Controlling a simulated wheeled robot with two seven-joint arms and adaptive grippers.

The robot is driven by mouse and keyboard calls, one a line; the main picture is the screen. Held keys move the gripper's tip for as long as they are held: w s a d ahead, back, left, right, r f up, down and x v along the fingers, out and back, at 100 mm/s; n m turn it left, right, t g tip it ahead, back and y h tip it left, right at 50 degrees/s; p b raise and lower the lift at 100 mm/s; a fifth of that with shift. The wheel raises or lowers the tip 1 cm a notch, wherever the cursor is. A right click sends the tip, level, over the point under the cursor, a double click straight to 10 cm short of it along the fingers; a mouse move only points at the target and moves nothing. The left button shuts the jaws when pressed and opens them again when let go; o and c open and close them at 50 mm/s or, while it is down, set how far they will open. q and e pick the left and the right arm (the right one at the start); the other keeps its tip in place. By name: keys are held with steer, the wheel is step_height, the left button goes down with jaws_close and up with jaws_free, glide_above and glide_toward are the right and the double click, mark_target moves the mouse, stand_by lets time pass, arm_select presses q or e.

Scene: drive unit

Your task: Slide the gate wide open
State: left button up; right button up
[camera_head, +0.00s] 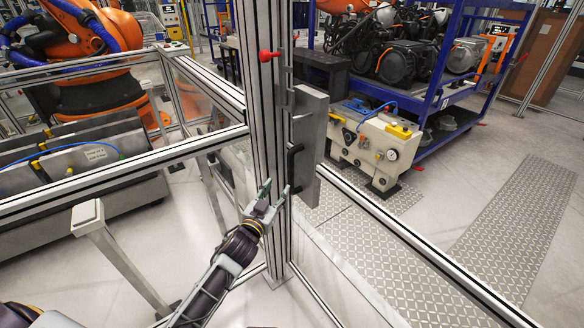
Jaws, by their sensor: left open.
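The gate is a panel framed in silver aluminium profile; its rail (420,243) runs from the post toward the lower right. A grey latch box (308,145) with a black handle (293,165) sits at the upright post (262,110). A red knob (268,56) is higher on the post. My left gripper (276,192) is open and empty, in front of the post, a little left of and below the black handle. Whether it touches the post I cannot tell. My right gripper is not in view.
A fenced cell with an orange robot arm (90,45) is at the left. A beige machine unit (372,145) stands behind the gate, beside a blue rack (450,95) holding motors. Metal tread plates (515,225) lie on the right floor. A slanted grey leg (125,262) stands near my left arm.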

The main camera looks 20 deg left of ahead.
mark_target(289, 170)
arm_select(q)
steer(key=shift+s+a+n, duration=0.1)
steer(key=shift+a+n, duration=0.05)
steer(key=shift+n, duration=0.45)
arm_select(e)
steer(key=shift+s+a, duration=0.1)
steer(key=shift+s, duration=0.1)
arm_select(q)
steer(key=shift+n, duration=0.3)
steer(key=shift+w, duration=0.25)
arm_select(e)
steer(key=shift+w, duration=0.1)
arm_select(q)
steer(key=shift+w+d+b, duration=0.15)
steer(key=shift+w+b, duration=0.2)
steer(key=shift+w, duration=1.35)
steer(key=shift+w+d+b, duration=0.15)
steer(key=shift+w+b, duration=0.15)
steer(key=shift+w, duration=1.4)
steer(key=shift+w+d+b, duration=0.2)
steer(key=shift+w+b, duration=0.35)
steer(key=shift+w, duration=2.75)
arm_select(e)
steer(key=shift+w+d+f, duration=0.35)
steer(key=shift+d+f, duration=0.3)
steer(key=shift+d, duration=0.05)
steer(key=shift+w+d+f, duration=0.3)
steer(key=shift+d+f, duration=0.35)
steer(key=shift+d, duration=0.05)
